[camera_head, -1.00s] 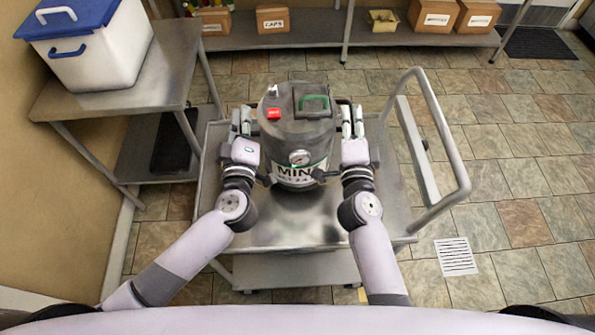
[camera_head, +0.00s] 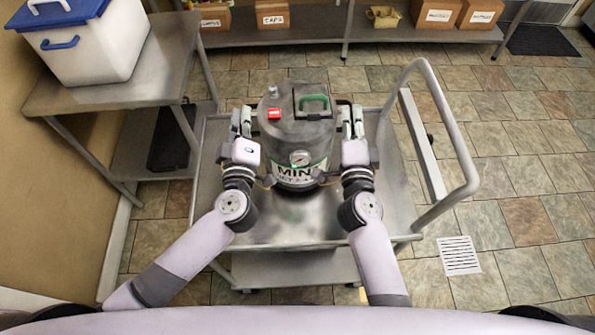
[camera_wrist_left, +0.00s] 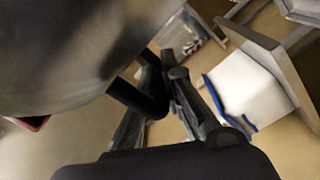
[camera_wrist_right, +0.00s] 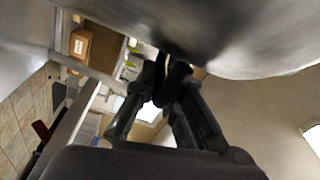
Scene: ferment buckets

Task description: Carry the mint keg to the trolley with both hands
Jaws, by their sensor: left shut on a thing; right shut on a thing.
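The mint keg (camera_head: 297,150) is a grey steel cylinder with a green handle and a red block on its lid, a gauge and a label reading MIN. It is upright above the trolley (camera_head: 290,222); I cannot tell if its base touches the deck. My left gripper (camera_head: 241,122) is shut on the keg's left black side handle, seen in the left wrist view (camera_wrist_left: 140,98). My right gripper (camera_head: 352,122) is shut on the right side handle, seen in the right wrist view (camera_wrist_right: 175,85). The keg's body (camera_wrist_right: 235,35) fills the top there.
The trolley's push rail (camera_head: 455,135) rises at the right. A steel table (camera_head: 130,85) with a white, blue-lidded box (camera_head: 85,45) stands at the left. A shelf with cardboard boxes (camera_head: 272,14) is at the back.

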